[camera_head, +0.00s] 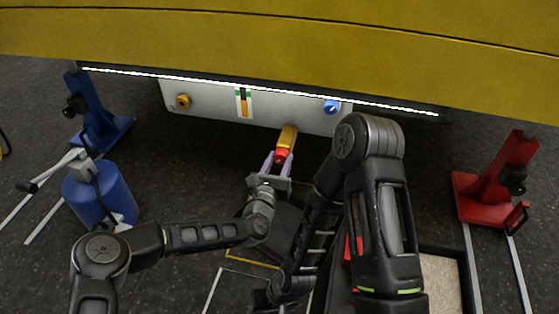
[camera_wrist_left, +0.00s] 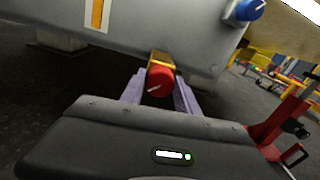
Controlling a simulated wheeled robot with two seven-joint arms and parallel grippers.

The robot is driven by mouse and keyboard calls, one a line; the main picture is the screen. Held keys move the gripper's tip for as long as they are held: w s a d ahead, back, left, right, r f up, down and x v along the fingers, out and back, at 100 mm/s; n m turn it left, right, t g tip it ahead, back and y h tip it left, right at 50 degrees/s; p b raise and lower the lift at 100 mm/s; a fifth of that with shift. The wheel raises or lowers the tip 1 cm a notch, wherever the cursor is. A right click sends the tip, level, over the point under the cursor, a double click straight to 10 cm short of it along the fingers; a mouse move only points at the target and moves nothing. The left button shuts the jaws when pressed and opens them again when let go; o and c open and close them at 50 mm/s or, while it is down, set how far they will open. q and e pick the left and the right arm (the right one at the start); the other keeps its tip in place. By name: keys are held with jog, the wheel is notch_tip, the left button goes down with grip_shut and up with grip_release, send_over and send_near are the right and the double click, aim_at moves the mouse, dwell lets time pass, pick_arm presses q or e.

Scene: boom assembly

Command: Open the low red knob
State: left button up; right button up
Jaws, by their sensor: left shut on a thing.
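The low red knob (camera_head: 282,155) sits on a yellow-orange fitting (camera_head: 288,135) at the lower edge of a grey panel (camera_head: 210,101). In the left wrist view the red knob (camera_wrist_left: 160,80) has a white pointer line on its face. My left gripper (camera_head: 277,160) has its two pale purple fingers on either side of the knob, shut on it. The fingers also show in the left wrist view (camera_wrist_left: 160,90). My right arm reaches in at the lower middle of the head view, and its fingertips are not visible.
The panel also carries an orange knob (camera_head: 183,101), a gauge strip (camera_head: 244,102) and a blue knob (camera_head: 331,106). A large yellow boom (camera_head: 280,40) hangs above. A blue stand (camera_head: 98,115) and blue cylinder (camera_head: 100,195) are left, a red stand (camera_head: 497,180) right.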

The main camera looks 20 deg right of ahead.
pick_arm(q)
grip_shut()
